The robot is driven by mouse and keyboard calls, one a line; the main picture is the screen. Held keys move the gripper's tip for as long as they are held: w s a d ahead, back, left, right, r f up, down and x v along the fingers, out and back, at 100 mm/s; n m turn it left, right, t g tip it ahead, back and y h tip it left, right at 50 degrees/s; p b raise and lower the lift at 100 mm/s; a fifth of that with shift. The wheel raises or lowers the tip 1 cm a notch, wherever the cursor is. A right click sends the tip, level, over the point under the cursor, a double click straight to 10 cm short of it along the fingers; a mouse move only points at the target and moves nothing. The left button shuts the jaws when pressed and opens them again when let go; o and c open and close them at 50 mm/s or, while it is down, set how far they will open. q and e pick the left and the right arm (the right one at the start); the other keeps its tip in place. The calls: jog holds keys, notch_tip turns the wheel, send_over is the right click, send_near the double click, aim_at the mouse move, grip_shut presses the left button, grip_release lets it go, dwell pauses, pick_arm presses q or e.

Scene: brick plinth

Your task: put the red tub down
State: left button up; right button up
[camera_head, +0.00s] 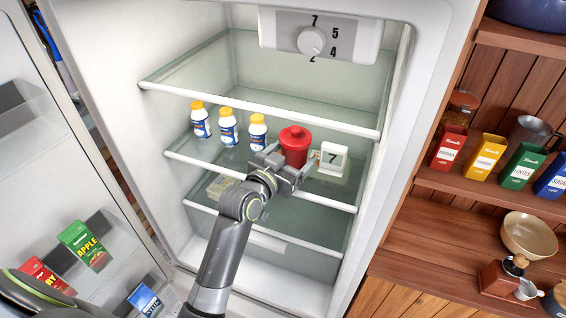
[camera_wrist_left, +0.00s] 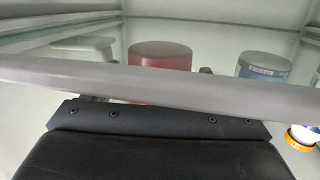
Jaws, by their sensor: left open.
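The red tub (camera_head: 294,147), with a lid and knob, stands upright on the middle glass shelf (camera_head: 190,158) of the open fridge. It also shows in the left wrist view (camera_wrist_left: 160,55), behind the shelf's front edge (camera_wrist_left: 160,87). My left gripper (camera_head: 290,165) is open at the front of the tub, one finger to each side of its lower part. Whether the fingers touch the tub cannot be told. My right gripper is not in view.
Several white-and-blue bottles (camera_head: 228,127) with yellow caps stand left of the tub. The upper shelf (camera_head: 260,108) is above. The open door (camera_head: 30,130) is at left.

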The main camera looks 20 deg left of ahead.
pick_arm(q)
jog(key=b+v, duration=0.3)
jog(key=v, duration=0.9)
jog(key=shift+r, duration=0.25)
